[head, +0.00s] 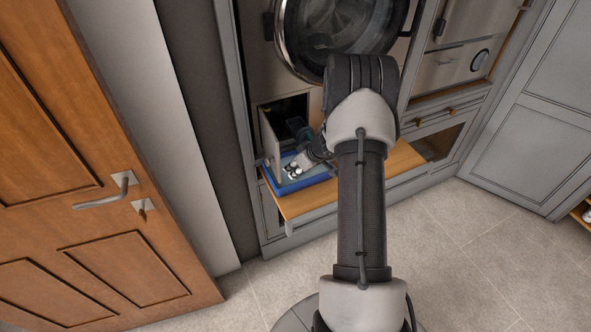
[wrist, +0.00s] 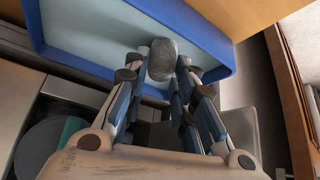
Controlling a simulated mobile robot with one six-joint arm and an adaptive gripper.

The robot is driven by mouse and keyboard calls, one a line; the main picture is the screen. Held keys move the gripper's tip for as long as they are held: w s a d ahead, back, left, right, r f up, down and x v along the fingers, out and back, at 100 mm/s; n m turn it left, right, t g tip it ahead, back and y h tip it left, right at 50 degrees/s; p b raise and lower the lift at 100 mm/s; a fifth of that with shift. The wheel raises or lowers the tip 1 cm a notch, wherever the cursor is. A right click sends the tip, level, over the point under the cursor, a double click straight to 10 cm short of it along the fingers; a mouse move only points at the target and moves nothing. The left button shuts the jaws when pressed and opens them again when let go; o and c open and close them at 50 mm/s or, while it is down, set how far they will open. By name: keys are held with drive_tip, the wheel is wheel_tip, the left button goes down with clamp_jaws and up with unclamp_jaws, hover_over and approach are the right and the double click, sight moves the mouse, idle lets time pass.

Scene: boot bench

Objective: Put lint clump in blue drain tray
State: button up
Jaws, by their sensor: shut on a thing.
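The lint clump (wrist: 162,59) is a small grey, rounded lump in the wrist view. My gripper (wrist: 163,70) is shut on it, with one finger on each side. The blue drain tray (wrist: 215,76) has a blue rim and a pale blue inside, which lies behind the clump. In the head view the tray (head: 310,183) rests on a wooden shelf, and my gripper (head: 291,171) is over it. The clump seems to be over the tray's inside; I cannot tell its height above the floor or whether it touches. My arm hides part of the shelf.
An open compartment (head: 284,112) with a grey panel stands behind the tray, below a round machine door (head: 340,30). The wooden shelf (head: 400,158) runs right of the tray and looks clear. A wooden door (head: 90,190) with a handle is at left.

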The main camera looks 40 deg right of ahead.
drive_tip(key=shift+f+b, duration=0.15)
drive_tip(key=shift+b, duration=0.2)
drive_tip(key=o, duration=0.7)
drive_tip(key=shift+o, duration=0.2)
drive_tip(key=shift+r+p, duration=0.3)
drive_tip(key=shift+p, duration=0.15)
drive_tip(key=a+p+v, duration=0.1)
drive_tip(key=p+v, duration=0.1)
drive_tip(key=v, duration=0.9)
drive_tip(key=shift+s+d+r, duration=0.2)
drive_tip(key=shift+d+r, duration=0.15)
drive_tip(key=shift+d, duration=0.15)
